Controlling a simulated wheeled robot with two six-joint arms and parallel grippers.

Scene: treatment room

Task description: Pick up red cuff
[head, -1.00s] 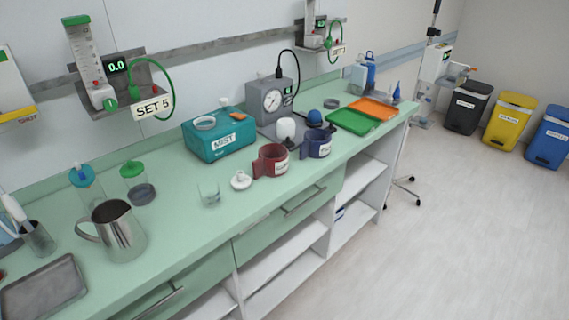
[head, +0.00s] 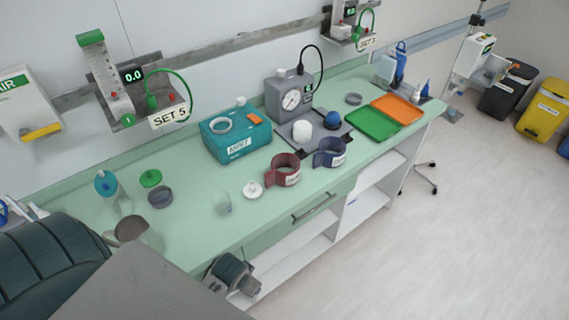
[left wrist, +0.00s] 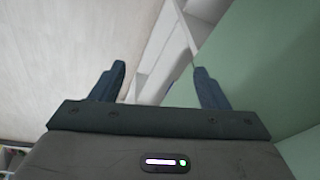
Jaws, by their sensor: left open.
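The red cuff (head: 283,170) is a dark red ring with a white label. It stands on the green counter (head: 205,232) near its front edge, just left of the blue cuff (head: 329,153). My left arm comes in at the lower left of the head view; its fingertips cannot be made out there. In the left wrist view my left gripper (left wrist: 160,85) is open, with nothing between its fingers. The red cuff does not show in that view.
A white lidded item (head: 252,190) and a clear cup (head: 221,203) stand left of the red cuff. Behind are a teal box (head: 237,142) and a grey gauge unit (head: 289,97). Green (head: 373,123) and orange (head: 398,109) trays lie to the right. My arm partly hides a metal jug.

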